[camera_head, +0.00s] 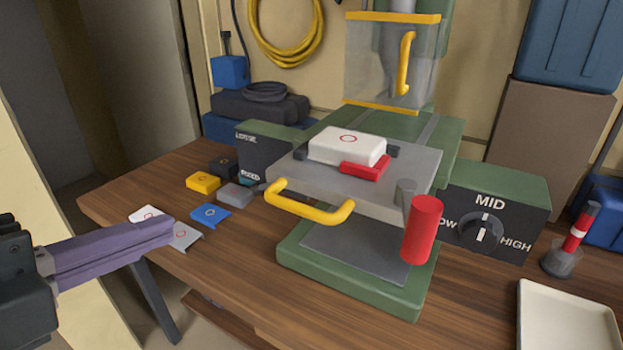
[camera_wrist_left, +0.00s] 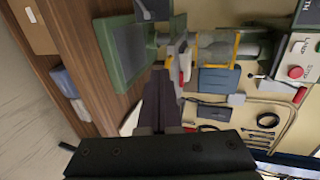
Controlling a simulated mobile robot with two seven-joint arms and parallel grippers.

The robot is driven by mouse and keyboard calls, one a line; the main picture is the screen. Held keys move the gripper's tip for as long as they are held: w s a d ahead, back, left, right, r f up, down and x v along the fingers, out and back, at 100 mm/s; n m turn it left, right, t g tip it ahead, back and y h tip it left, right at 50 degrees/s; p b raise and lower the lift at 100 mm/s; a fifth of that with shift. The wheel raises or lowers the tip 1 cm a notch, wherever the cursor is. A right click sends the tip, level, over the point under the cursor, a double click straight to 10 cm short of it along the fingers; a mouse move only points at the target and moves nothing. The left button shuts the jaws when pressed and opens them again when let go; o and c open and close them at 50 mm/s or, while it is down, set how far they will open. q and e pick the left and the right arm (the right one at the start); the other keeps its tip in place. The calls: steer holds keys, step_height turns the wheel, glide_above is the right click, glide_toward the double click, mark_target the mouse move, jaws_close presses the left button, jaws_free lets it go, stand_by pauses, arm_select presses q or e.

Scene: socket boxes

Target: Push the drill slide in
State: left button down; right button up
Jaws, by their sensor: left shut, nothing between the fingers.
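The drill slide (camera_head: 385,190) is a grey plate with a yellow handle (camera_head: 308,205) at its front. It sits above the green drill base (camera_head: 352,272). A white box (camera_head: 346,146) lies on the slide against a red block (camera_head: 364,167). My left gripper (camera_head: 168,230) has purple fingers, shut and empty, left of the slide and apart from its handle. In the left wrist view, the shut fingers (camera_wrist_left: 161,80) point toward the drill, and they partly hide the slide. My right gripper is in neither view.
A red cylinder grip (camera_head: 422,228) is at the slide's right front. A speed dial box (camera_head: 497,212) and a white tray (camera_head: 565,318) are to the right. Small blue (camera_head: 210,216) and yellow (camera_head: 203,182) pieces lie left.

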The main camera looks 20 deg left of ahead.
arm_select(q)
steer(key=r+p+x, duration=0.1)
steer(key=x, duration=1.2)
steer(key=shift+w+p, duration=0.3)
steer(key=shift+w, duration=0.25)
steer(key=shift+d, duration=0.15)
